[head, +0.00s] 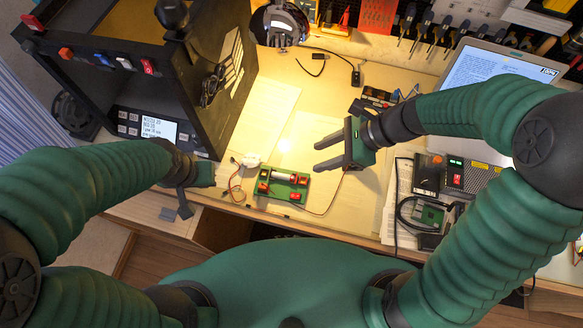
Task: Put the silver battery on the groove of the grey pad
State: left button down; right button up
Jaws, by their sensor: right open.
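A small silver cylinder (284,176), which looks like the silver battery, lies on a green board (273,189) with red parts on the workbench. My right gripper (319,156) is open and empty, above the bench to the upper right of the board. Its two fingers point left, apart from the battery. My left gripper (178,212) is at the bench's front edge, left of the board, and looks empty. Its finger gap is too small to read. I cannot make out a grey pad with a groove for certain.
A large black box-shaped machine (140,75) stands at left. A lamp (280,24) hangs over the back. A laptop (490,70) and small electronic boxes (427,174) are at right. Wires run beside the green board. The bright middle of the bench is mostly free.

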aim_at(286, 176)
pick_arm(q)
jog(key=f+b, duration=0.4)
jog(key=shift+s+d+f, duration=0.1)
jog(key=shift+s+f, duration=0.15)
jog(key=shift+f, duration=0.1)
pick_arm(e)
jog(key=x, duration=0.4)
jog(key=d+f+x, duration=0.1)
jog(key=x, duration=0.9)
jog(key=shift+s+d+f, duration=0.15)
jog(key=shift+s+f, duration=0.15)
pick_arm(q)
jog(key=shift+w, duration=0.1)
pick_arm(e)
jog(key=shift+w+a+f, duration=0.15)
jog(key=shift+a, duration=0.05)
pick_arm(q)
jog(key=shift+d, duration=0.1)
pick_arm(e)
jog(key=shift+d, duration=0.1)
jog(key=shift+c, duration=1)
grip_shut()
